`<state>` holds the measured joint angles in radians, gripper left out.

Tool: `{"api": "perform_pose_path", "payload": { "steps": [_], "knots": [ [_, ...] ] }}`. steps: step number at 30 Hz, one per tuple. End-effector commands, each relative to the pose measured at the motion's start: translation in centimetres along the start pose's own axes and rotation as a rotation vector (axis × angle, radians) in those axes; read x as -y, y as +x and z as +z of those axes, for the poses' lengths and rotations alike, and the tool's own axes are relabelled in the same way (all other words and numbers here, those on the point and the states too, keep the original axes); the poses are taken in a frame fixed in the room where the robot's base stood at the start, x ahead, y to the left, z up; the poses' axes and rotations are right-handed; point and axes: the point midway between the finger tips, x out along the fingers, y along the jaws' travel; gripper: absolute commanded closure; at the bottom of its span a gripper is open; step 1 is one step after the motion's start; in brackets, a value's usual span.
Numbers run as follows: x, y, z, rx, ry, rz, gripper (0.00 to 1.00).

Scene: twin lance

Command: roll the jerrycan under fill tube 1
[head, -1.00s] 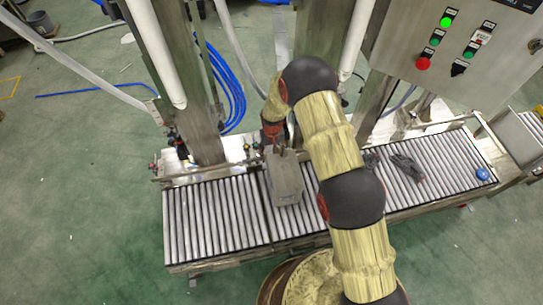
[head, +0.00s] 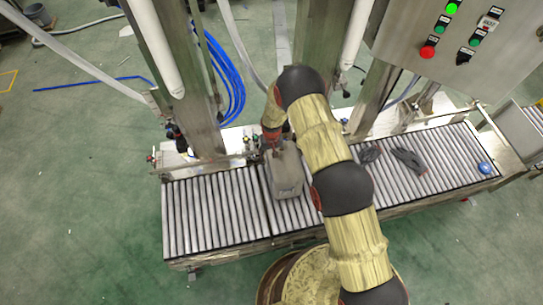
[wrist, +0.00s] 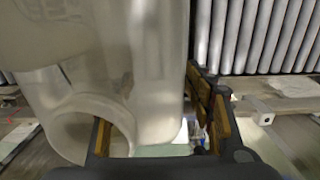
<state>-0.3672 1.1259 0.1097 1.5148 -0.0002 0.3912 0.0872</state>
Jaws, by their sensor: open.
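The jerrycan (head: 285,174) stands on the roller conveyor (head: 215,215), left of my arm in the head view. It looks grey there. In the wrist view it is a pale translucent body (wrist: 110,60) with a handle loop, close to the camera. My gripper (head: 273,150) is at the jerrycan's back end. In the wrist view its open fingers (wrist: 155,125) are on either side of part of the jerrycan; contact is unclear. Two white tubes hang over the conveyor's back, a left tube (head: 157,50) and a right tube (head: 353,40). I see no numbers on them.
Dark gloves (head: 405,160) and a blue cap (head: 485,167) lie on the rollers at right. Steel posts (head: 190,90) and a control panel (head: 455,45) stand behind the conveyor. The rollers left of the jerrycan are clear.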

Motion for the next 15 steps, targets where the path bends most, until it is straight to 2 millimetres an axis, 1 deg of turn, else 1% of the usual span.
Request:
{"api": "perform_pose_path", "payload": {
  "steps": [4,15],
  "knots": [
    [0.00,-0.05,-0.02,0.000,0.000,0.000,0.48],
    [0.00,-0.05,0.00,0.000,0.000,0.000,0.70]
  ]
}}
